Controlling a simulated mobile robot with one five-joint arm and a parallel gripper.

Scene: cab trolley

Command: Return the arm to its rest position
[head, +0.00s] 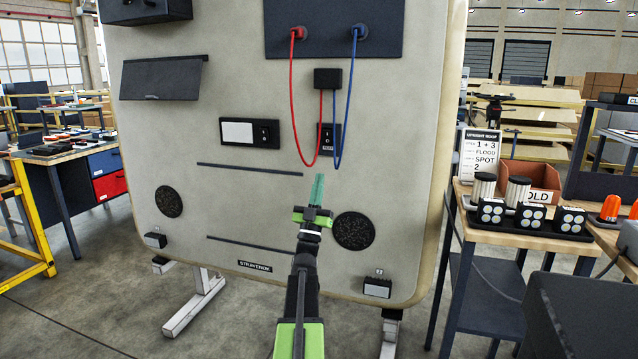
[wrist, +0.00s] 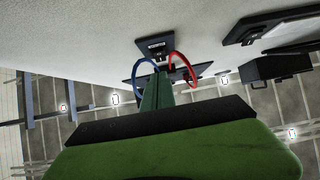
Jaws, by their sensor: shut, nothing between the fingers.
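My arm reaches up from the bottom of the head view toward a large beige panel (head: 270,215). My gripper (head: 318,180) has green fingers, which are together and empty. In the head view its tips overlap the panel just below the red and blue cables and the switch plate. I cannot tell the exact gap to the panel. In the wrist view the shut gripper (wrist: 158,90) points toward a small black box (wrist: 156,46) with the red cable (wrist: 183,64) and blue cable (wrist: 140,75) on either side. The arm is extended.
The panel stands on grey metal legs (head: 196,300). To the right, a wooden table (head: 540,238) holds lamps, an open box and a sign. At left are a yellow rail (head: 35,225) and a workbench (head: 70,150). Grey floor is open at the lower left.

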